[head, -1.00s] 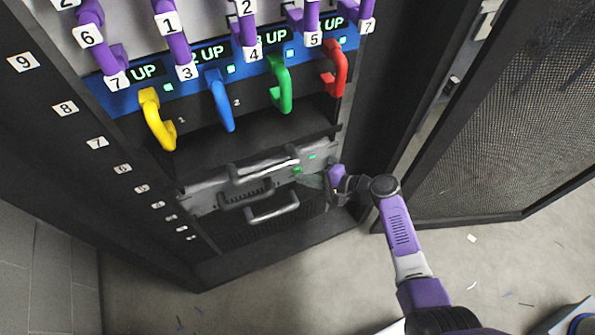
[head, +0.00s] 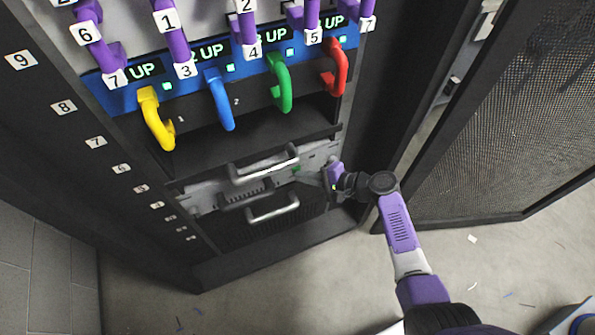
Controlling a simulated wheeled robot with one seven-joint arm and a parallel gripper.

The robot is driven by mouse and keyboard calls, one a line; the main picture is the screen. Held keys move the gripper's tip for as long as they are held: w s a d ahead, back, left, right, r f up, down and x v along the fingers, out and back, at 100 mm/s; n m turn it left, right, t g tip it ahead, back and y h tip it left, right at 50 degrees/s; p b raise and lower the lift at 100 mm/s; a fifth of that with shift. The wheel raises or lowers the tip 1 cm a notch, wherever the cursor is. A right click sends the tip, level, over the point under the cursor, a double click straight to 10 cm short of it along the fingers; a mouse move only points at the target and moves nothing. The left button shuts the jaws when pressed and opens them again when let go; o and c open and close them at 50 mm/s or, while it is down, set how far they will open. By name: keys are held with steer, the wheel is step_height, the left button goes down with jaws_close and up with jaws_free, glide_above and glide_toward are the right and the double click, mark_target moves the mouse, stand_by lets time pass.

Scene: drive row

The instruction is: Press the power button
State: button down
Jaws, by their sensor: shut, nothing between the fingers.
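The grey unit (head: 210,194) low in the rack has two metal handles on its front. A small green spot (head: 295,168) shows near the right end of its panel, and it may be the power button or its light; I cannot tell which. My gripper (head: 322,181) is at the right end of this unit, just right of and slightly below the green spot. Its fingers are shut and empty, but small and partly hard to see. I cannot tell whether the tips touch the panel.
Yellow (head: 155,120), blue (head: 219,100), green (head: 280,85) and red (head: 336,70) handles stick out above, under displays reading UP. An open mesh door (head: 500,130) stands at the right. The floor (head: 290,290) in front is mostly clear, with small scraps.

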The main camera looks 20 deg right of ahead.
steer(key=shift+s, duration=0.1)
steer(key=shift+s+p, duration=0.4)
steer(key=shift+s, duration=0.3)
steer(key=shift+s, duration=0.15)
steer(key=shift+s+p, duration=1.05)
steer(key=shift+s, duration=1.35)
